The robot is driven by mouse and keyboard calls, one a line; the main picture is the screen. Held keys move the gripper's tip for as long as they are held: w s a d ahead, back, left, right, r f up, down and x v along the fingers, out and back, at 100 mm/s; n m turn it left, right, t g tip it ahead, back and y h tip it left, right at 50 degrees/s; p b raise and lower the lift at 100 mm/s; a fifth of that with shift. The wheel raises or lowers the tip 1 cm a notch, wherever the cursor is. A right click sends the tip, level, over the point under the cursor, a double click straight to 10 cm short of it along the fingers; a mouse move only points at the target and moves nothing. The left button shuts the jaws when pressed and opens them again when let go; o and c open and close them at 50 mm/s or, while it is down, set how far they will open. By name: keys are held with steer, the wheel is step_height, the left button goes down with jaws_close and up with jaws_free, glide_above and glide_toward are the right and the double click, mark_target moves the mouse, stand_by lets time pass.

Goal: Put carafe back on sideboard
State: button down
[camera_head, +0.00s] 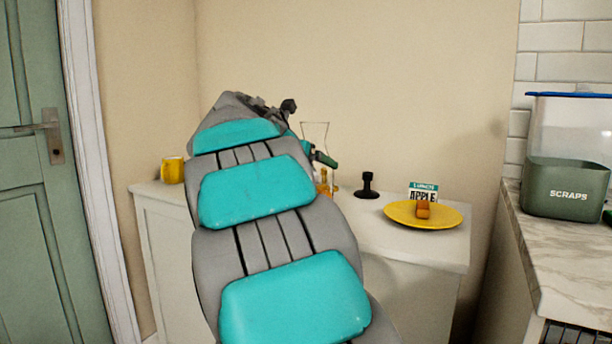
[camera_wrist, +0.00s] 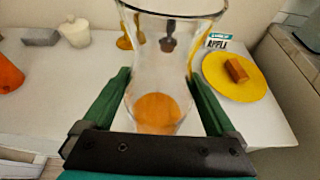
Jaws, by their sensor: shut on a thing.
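The carafe is clear glass with a flared rim and an orange-brown bottom. In the wrist view the carafe (camera_wrist: 160,60) stands roughly upright between the two green fingers of my gripper (camera_wrist: 159,76), which is shut on it. In the head view the carafe's upper part (camera_head: 315,132) shows beyond my arm, with one green finger of my gripper (camera_head: 325,160) beside it; the rest is largely hidden. The white sideboard (camera_head: 400,243) is behind my arm, and its top (camera_wrist: 55,105) lies beneath the carafe in the wrist view. I cannot tell whether the carafe touches it.
A yellow plate (camera_head: 440,217) with an orange-brown block, a card (camera_head: 423,190) reading "APPLE" and a black object (camera_head: 368,187) stand on the right. A yellow mug (camera_head: 172,170) is at left. The wrist view shows a white jar (camera_wrist: 76,33) and grey block (camera_wrist: 40,37).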

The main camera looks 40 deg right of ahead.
steer(key=w+d+f, duration=0.4)
steer(key=w, duration=0.4)
steer(key=shift+w+d+f+b, duration=0.15)
steer(key=shift+w+d+b, duration=0.15)
steer(key=shift+w, duration=0.05)
stand_by(0.3)
jaws_free()
steer(key=shift+f, duration=0.15)
steer(key=v, duration=1.2)
